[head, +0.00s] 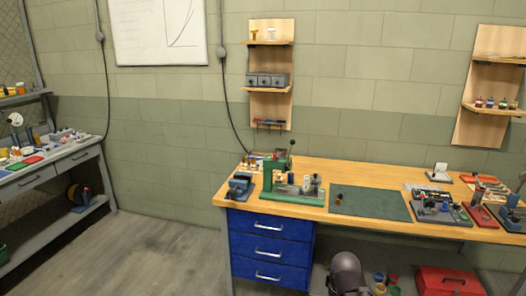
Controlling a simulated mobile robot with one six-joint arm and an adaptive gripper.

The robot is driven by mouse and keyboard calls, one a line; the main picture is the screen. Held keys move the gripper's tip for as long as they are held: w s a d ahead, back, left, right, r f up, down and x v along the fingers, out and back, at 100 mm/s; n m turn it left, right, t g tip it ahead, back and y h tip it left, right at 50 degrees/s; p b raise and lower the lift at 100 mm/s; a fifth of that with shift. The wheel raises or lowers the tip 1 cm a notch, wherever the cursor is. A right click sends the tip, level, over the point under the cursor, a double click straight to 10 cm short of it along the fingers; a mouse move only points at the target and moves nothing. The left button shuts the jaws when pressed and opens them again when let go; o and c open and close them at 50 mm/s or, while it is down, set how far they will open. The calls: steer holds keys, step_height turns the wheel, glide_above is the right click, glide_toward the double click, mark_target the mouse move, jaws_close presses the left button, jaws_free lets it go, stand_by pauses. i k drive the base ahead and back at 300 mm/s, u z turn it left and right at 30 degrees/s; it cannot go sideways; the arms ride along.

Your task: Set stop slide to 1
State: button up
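I cannot pick out the stop slide or any number marks for certain at this size. A green bench press or fixture (279,176) with a lever and a flat base stands on the left part of the wooden workbench (340,174). Several small grey and red fixtures (440,210) stand at the bench's right end; their details are too small to read. My gripper is not in view.
A blue vise (240,186) stands at the bench's left corner, above blue drawers (270,247). A green mat (370,204) covers the middle, with small brown pieces on it. A red toolbox (448,283) sits below. Open floor (150,250) lies left, before a grey side bench (55,163).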

mark_target(275, 156)
steer(key=u, duration=0.45)
steer(key=i, duration=1.4)
steer(key=z, duration=0.15)
